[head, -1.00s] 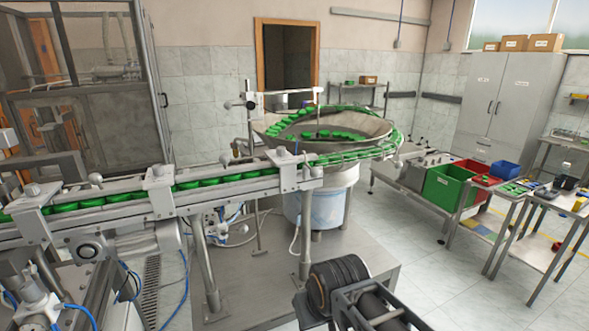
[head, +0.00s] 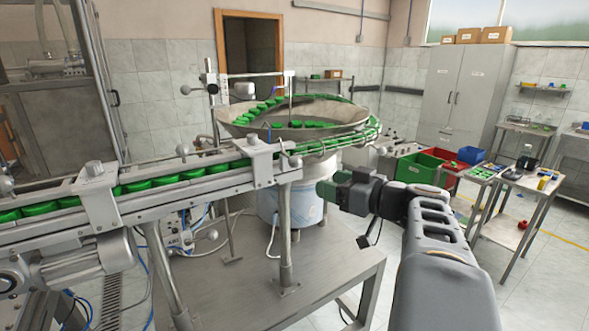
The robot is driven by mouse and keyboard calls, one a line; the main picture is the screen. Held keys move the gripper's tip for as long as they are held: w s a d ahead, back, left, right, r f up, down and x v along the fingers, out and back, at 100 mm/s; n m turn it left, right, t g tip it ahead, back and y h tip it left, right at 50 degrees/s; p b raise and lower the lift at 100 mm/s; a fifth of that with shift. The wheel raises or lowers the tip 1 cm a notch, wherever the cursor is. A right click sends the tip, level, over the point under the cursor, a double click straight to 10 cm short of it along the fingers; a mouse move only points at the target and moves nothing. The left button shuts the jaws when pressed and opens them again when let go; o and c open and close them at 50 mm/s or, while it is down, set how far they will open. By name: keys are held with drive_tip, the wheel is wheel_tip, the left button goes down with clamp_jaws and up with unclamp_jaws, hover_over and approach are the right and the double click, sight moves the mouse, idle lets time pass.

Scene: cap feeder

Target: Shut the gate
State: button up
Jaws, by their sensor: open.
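I cannot clearly make out which part is the gate. The silver feeder track (head: 200,189) runs from the left edge to the bowl (head: 300,137) and carries a row of green caps (head: 193,174). A clamp block (head: 262,163) sits on the track near the bowl, with a small blue part (head: 269,130) close to it. My gripper (head: 326,190) is at the end of my dark arm, right of the clamp block and in front of the bowl's base in the picture. It is open, and its fingers are small and partly hidden. No contact with the feeder shows.
A steel table (head: 262,272) stands under the feeder, with support posts (head: 286,235) rising from it. A green bin (head: 418,168) and a red bin (head: 447,182) stand at right. Side tables (head: 520,182) and a grey cabinet (head: 465,95) are beyond. Some floor is clear at right.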

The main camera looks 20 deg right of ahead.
sight(299, 163)
drive_tip(key=shift+t, duration=0.4)
drive_tip(key=p+x, duration=0.1)
drive_tip(key=x, duration=0.2)
drive_tip(key=d+r+p+x, duration=0.1)
drive_tip(key=p+x, duration=0.1)
drive_tip(key=x, duration=0.2)
drive_tip(key=p+x, duration=0.1)
drive_tip(key=x, duration=0.3)
drive_tip(key=shift+w+d+r, duration=0.15)
drive_tip(key=shift+w+r, duration=0.05)
drive_tip(key=shift+w, duration=0.3)
drive_tip(key=shift+w+a+f+p, duration=0.1)
drive_tip(key=shift+w+a+p, duration=0.15)
drive_tip(key=shift+w+p, duration=0.35)
drive_tip(key=shift+w, duration=0.1)
drive_tip(key=shift+c, duration=0.2)
clamp_jaws()
